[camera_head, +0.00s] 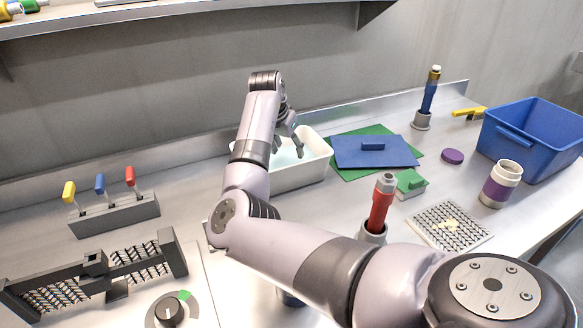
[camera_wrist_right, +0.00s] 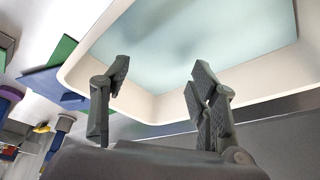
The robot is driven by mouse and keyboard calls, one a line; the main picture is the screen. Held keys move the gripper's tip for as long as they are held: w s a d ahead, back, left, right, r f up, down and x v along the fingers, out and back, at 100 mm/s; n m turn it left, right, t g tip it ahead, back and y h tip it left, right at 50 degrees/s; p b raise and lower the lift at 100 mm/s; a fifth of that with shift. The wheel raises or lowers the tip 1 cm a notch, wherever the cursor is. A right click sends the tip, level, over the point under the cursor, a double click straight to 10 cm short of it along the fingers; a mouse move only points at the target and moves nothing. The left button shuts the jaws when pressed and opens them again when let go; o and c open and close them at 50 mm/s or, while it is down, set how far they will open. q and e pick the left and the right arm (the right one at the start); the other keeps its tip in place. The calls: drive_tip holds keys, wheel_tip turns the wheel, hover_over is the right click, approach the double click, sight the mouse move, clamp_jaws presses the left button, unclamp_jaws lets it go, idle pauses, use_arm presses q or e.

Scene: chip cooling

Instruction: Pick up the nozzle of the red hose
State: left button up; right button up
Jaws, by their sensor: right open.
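The red hose nozzle (camera_head: 380,208) has a grey tip and stands upright in a round grey holder (camera_head: 371,236) on the counter, right of centre in the head view. My arm passes in front of the holder's lower part. My right gripper (camera_head: 288,148) is open and empty, well behind and left of the red nozzle. It is over the white basin (camera_head: 316,161) of pale liquid. In the right wrist view its two fingers (camera_wrist_right: 160,76) are spread apart in front of the basin (camera_wrist_right: 275,76). My left gripper is not in view.
A blue nozzle (camera_head: 429,97) stands at the back. Near the red nozzle are a green block (camera_head: 410,187), a perforated plate (camera_head: 436,236) and a purple-banded cup (camera_head: 500,184). A blue bin (camera_head: 535,130) is at right, and a lever panel (camera_head: 115,216) at left.

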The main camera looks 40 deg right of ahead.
sight(292, 162)
drive_tip(key=x, duration=0.3)
drive_tip(key=p+x, duration=0.1)
drive_tip(key=x, duration=0.3)
drive_tip(key=shift+s+f, duration=0.2)
drive_tip(key=shift+f, duration=0.05)
drive_tip(key=shift+a, duration=0.1)
drive_tip(key=c, duration=1.2)
